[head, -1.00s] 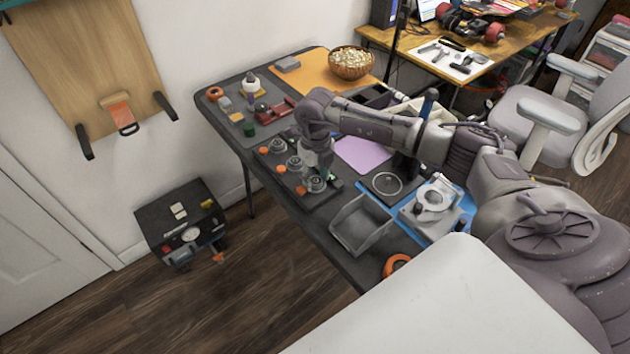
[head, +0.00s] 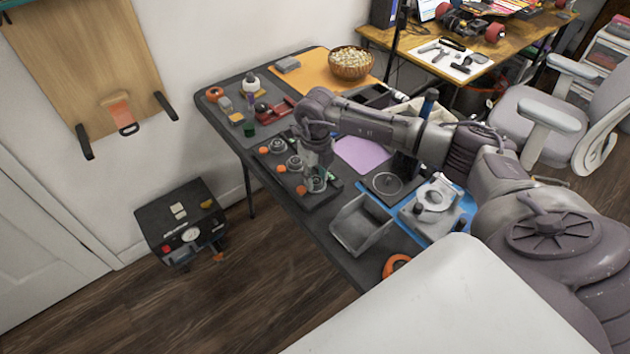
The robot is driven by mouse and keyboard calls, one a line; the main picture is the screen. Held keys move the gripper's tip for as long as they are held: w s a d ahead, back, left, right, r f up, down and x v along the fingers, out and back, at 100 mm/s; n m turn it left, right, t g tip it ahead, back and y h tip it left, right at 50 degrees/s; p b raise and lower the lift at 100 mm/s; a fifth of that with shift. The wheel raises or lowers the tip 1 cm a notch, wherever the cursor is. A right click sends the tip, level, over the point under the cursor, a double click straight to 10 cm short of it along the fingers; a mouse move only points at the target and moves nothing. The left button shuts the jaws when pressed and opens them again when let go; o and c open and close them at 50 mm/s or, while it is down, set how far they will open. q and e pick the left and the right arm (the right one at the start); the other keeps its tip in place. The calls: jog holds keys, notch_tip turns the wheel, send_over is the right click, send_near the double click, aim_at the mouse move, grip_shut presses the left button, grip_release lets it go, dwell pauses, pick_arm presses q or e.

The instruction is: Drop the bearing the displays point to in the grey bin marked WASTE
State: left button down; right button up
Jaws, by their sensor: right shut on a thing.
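A dark board (head: 318,202) on the workbench carries three round metal stations in a row, each with an orange knob beside it. The far station (head: 277,144) and the middle station (head: 294,163) are uncovered. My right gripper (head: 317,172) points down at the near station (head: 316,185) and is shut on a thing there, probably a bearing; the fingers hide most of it. I cannot tell whether it is clear of the station. A grey open bin (head: 347,236) stands nearer the front edge and looks empty; no marking is readable. I cannot make out the displays. My left gripper is not in view.
Right of the bin, a metal fixture (head: 432,203) sits on a blue mat. A dark plate with a ring (head: 388,184) and a purple sheet (head: 362,153) lie behind the bin. An orange tape roll (head: 396,264) is at the front edge.

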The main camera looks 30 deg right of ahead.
aim_at(316, 180)
jog(key=shift+r+p, duration=1.7)
jog(key=shift+r, duration=0.8)
